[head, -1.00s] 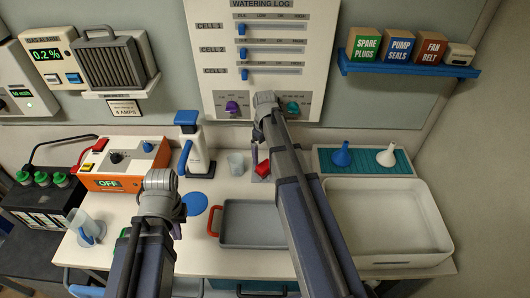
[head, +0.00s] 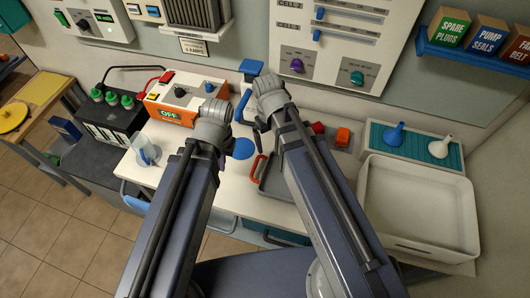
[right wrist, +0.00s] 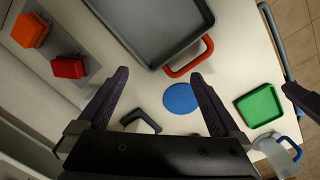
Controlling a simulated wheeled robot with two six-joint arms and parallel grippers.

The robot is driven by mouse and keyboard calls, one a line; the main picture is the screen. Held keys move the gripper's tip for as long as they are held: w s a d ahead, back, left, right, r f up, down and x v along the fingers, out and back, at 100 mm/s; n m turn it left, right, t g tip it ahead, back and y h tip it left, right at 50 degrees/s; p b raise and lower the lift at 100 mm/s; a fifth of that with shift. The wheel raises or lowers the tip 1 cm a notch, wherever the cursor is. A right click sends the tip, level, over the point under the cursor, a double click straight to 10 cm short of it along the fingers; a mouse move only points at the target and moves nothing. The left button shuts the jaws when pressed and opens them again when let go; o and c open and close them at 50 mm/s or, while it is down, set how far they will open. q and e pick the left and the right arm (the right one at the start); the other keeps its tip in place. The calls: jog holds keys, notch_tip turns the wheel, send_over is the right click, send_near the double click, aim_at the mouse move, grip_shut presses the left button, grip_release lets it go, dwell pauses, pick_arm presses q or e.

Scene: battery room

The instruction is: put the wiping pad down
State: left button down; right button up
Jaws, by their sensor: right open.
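No thing is plainly marked as the wiping pad. A red block (head: 317,127) and an orange block (head: 342,137) rest on a grey plate behind the grey tray; both show at upper left in the right wrist view, red (right wrist: 69,67) and orange (right wrist: 30,30). I cannot tell whether either is the pad. My right gripper (right wrist: 160,73) is open over the white bench, apart from both blocks. A blue disc (right wrist: 180,98) lies below its fingers. A dark bent piece (right wrist: 142,122) shows between them. My left gripper (head: 212,122) is over the bench near the orange charger; its fingers are hidden.
The grey tray with a red handle (right wrist: 190,57) is near the right gripper. A green square (right wrist: 259,105) and a clear jug (right wrist: 277,153) lie beyond the disc. A white basin (head: 415,205) and a teal mat with funnels (head: 450,160) fill the bench's right side.

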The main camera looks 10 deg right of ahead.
jog(key=s+a, duration=0.4)
jog(key=s, duration=0.2)
jog(key=shift+a, duration=0.25)
notch_tip(320, 180, down, 2)
jog(key=shift+f+b, duration=0.2)
jog(key=shift+b, duration=1)
jog(key=shift+w, duration=0.1)
